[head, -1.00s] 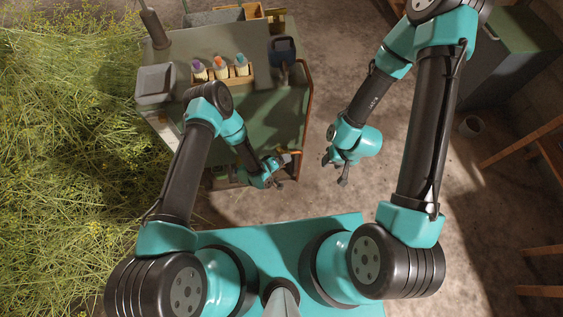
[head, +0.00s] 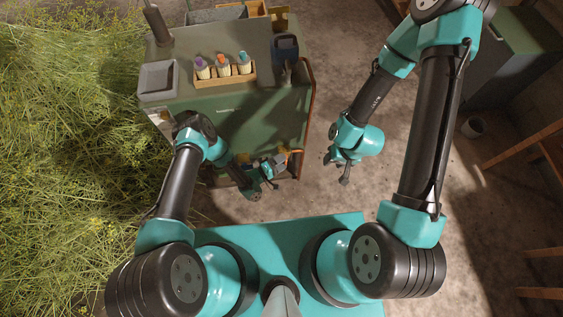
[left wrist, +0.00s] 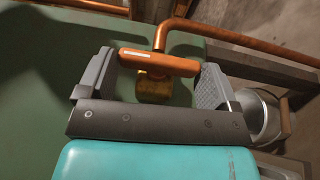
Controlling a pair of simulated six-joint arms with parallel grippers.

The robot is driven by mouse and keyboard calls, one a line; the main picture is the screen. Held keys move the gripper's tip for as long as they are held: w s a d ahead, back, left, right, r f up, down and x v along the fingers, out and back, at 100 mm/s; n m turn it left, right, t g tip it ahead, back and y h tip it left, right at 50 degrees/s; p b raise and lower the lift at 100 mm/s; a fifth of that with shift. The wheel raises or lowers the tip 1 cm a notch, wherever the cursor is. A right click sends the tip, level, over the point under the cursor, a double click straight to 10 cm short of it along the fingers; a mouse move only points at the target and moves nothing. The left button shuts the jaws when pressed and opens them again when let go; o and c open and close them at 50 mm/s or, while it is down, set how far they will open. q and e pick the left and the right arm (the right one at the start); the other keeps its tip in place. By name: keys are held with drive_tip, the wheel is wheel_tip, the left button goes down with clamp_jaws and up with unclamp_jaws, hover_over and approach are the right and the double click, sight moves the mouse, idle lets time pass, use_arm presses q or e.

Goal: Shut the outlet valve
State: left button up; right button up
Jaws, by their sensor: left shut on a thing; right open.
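The outlet valve has an orange lever handle (left wrist: 160,62) with a small white label, above a brass valve body (left wrist: 153,90), joined to a copper pipe (left wrist: 235,38). My left gripper (left wrist: 155,78) has one grey finger at each end of the handle and is shut on it. In the head view my left gripper (head: 277,166) is at the front right of the green cart, where the valve is mostly hidden and too small to read. My right gripper (head: 338,171) is open and empty, right of the cart and apart from it.
The green cart (head: 235,120) carries a wooden rack (head: 245,79) of bottles, a grey tray (head: 158,78) and a dark blue container (head: 285,47). A copper pipe runs along its right edge. Hay lies left. A metal vessel (left wrist: 265,115) is right of the left gripper.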

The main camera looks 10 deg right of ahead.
idle(0.3)
use_arm(q)
drive_tip(key=o, duration=0.7)
drive_tip(key=s+r, duration=0.1)
drive_tip(key=s, duration=0.4)
drive_tip(key=s+a+r, duration=0.1)
drive_tip(key=s+r, duration=0.1)
drive_tip(key=s, duration=0.3)
drive_tip(key=s+a+r, duration=0.1)
drive_tip(key=s+r, duration=0.1)
drive_tip(key=s, duration=0.4)
